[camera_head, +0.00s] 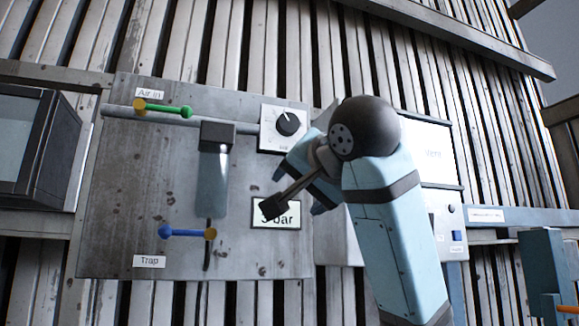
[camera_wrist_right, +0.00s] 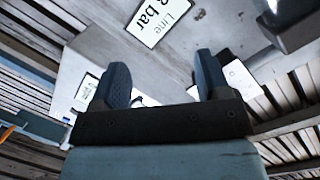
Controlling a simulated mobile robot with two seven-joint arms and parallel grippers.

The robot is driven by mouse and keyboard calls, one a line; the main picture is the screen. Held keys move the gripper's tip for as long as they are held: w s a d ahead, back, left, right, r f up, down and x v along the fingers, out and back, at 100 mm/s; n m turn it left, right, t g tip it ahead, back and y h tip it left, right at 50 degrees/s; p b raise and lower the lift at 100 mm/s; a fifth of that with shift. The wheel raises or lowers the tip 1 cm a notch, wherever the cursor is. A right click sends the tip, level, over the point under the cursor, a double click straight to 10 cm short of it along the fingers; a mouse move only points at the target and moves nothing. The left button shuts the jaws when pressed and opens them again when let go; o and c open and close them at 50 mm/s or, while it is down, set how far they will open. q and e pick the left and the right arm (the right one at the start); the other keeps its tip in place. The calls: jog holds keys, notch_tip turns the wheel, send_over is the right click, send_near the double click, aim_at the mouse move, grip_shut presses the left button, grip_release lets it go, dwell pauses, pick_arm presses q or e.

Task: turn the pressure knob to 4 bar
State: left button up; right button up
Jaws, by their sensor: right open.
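The pressure knob (camera_head: 288,123) is a black round dial on a white square plate, on the upper right of the grey panel. Its light mark points up and slightly left. A white line display (camera_head: 290,214) reading in bar hangs below it; its digit is partly covered in the head view. My left gripper is out of view.
The grey panel (camera_head: 120,210) carries an air-in valve with a green handle (camera_head: 172,111), a trap valve with a blue handle (camera_head: 186,232) and a filter bowl (camera_head: 211,185) left of the knob. A white board (camera_head: 433,150) stands right, partly behind my arm.

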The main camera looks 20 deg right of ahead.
jog(key=m+t, duration=0.2)
send_near(290, 122)
jog(key=shift+h, duration=0.3)
jog(key=w+p, duration=0.1)
jog(key=w, duration=0.2)
jog(key=w+p, duration=0.1)
jog(key=w, duration=0.2)
jog(key=w+p, duration=0.1)
jog(key=w, duration=0.3)
jog(key=shift+a, duration=0.35)
jog(key=shift+w, duration=0.1)
jog(key=c, duration=0.9)
jog(key=shift+c, duration=0.2)
